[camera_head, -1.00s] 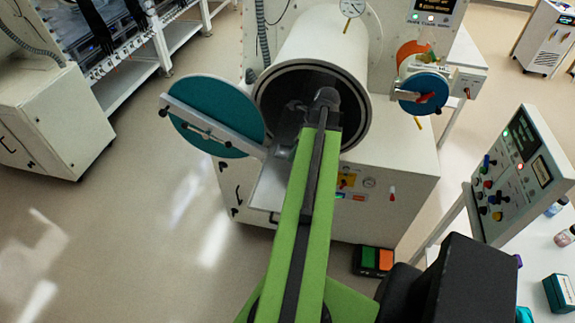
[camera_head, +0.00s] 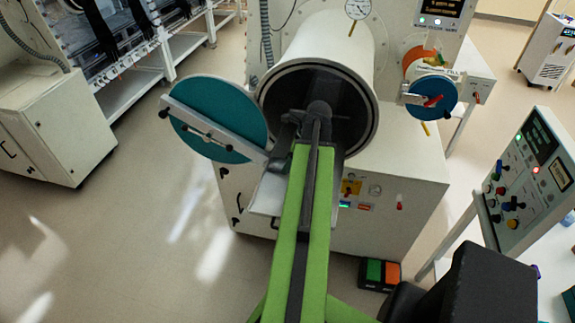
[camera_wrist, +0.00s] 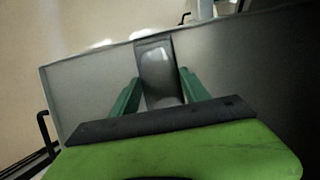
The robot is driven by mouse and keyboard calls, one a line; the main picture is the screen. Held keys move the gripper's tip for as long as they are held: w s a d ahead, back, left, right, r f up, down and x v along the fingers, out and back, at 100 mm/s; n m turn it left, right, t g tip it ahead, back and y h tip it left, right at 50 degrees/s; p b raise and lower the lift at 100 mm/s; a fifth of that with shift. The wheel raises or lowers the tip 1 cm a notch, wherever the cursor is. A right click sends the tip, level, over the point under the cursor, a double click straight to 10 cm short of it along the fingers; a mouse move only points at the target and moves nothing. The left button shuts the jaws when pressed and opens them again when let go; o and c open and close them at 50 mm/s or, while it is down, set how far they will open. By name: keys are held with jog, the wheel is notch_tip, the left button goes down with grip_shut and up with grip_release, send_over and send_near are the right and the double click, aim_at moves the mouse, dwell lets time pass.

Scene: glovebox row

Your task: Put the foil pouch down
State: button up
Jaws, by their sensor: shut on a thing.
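The foil pouch (camera_wrist: 160,75) is a shiny silver-grey piece between the green fingers of my gripper (camera_wrist: 157,88) in the wrist view. My gripper is shut on it. Behind and below it is a pale grey tray (camera_wrist: 85,85); I cannot tell whether the pouch touches it. In the head view my arm reaches to the mouth of a large white cylindrical chamber (camera_head: 335,45), and the tray (camera_head: 268,195) sticks out below that mouth. The pouch is hidden there behind my arm.
The chamber's round teal door (camera_head: 232,110) stands open on the left. A smaller port with a blue disc (camera_head: 432,97) is at the right of the chamber. A control console (camera_head: 525,180) stands further right. Floor is clear at the lower left.

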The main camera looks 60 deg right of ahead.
jog(key=o, duration=1.5)
jog(key=shift+f, duration=0.1)
jog(key=shift+c, duration=0.2)
jog(key=shift+r+p, duration=0.45)
jog(key=p+v, duration=1)
jog(key=v, duration=0.1)
jog(key=shift+r, duration=0.2)
jog(key=shift+s, duration=0.15)
